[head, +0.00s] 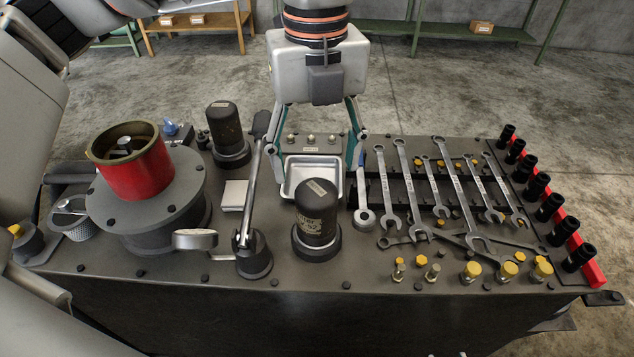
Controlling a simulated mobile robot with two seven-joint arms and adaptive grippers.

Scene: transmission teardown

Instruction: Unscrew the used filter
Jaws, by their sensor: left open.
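Two dark cylindrical filters with small labels stand upright on the grey bench top. One filter (317,215) is at the front middle, in a dark round base. The other filter (225,130) is further back on the left, also in a round base. I cannot tell from their looks which is the used one. My left gripper (316,163) points down in the middle, its two fingers spread wide and empty. It is above the small metal tray (298,163), behind the front filter and apart from it. My right gripper is not in view.
A long-handled lever tool (253,190) stands left of the front filter. A red cylinder (137,175) sits on a grey flange at left. Several wrenches (453,185), yellow-capped bolts (508,269) and black sockets (550,206) fill the right side. Shelves (200,22) stand far behind.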

